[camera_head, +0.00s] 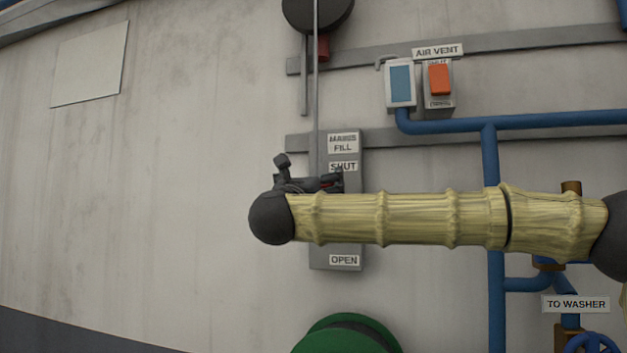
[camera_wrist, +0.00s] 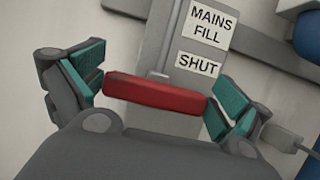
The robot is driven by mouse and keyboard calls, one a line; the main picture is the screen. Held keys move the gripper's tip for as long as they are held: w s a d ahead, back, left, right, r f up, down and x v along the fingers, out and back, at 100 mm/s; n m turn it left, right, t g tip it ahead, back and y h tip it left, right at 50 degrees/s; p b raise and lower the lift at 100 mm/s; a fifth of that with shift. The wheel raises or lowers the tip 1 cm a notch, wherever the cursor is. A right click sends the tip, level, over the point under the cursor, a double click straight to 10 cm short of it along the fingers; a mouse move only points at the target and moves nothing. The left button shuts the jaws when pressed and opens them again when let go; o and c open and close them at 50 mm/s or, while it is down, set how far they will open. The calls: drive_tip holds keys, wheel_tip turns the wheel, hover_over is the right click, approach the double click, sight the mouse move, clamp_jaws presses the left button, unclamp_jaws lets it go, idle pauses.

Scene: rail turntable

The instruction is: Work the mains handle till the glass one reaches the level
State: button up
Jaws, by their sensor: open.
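The mains handle is a red bar (camera_wrist: 155,92) on the grey MAINS FILL plate (camera_head: 335,258), beside the SHUT label. In the wrist view it lies between the teal pads of my gripper (camera_wrist: 157,88), which is open. The bar's ends come close to both pads; I cannot tell whether they touch. In the head view my gripper (camera_head: 328,184) is at the SHUT label, and my forearm hides the middle of the plate. The likely glass, a pale-framed box with a blue pane (camera_head: 400,83), is on the wall above right. I cannot make out a level mark on it.
An orange switch (camera_head: 438,79) under the AIR VENT label stands beside the glass. Blue pipes (camera_head: 540,121) run right and down. A TO WASHER label (camera_head: 575,304) and blue handwheel (camera_head: 594,344) are lower right. A green round thing (camera_head: 345,335) is below.

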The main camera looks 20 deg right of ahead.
drive_tip(key=v, duration=1.2)
drive_tip(key=shift+r, duration=0.1)
